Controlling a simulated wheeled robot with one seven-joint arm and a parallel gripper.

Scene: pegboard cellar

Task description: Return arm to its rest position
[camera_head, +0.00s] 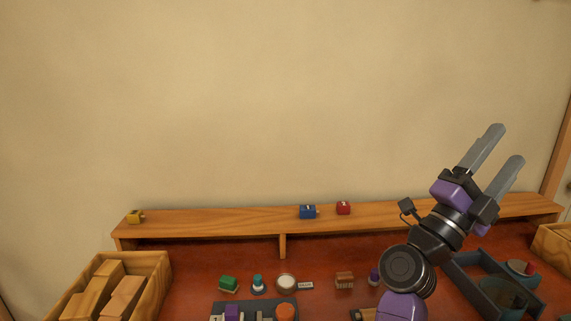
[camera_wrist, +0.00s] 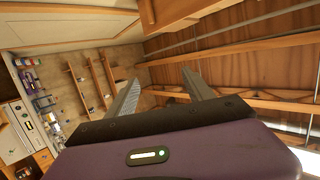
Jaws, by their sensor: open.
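My gripper (camera_head: 505,153) is raised at the right in the head view, above the bench and in front of the plain wall. Its two grey fingers point up and to the right. They are spread apart with nothing between them. In the wrist view my gripper (camera_wrist: 160,92) also shows open and empty, with wooden ceiling boards and a far wall with shelves beyond it. My arm is bent and hides part of the wooden shelf and the bench behind it.
A wooden crate (camera_head: 158,275) stands left on the reddish bench. A dark tray (camera_head: 480,294) lies right, beside my arm. Small items occupy the middle. The air above is free.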

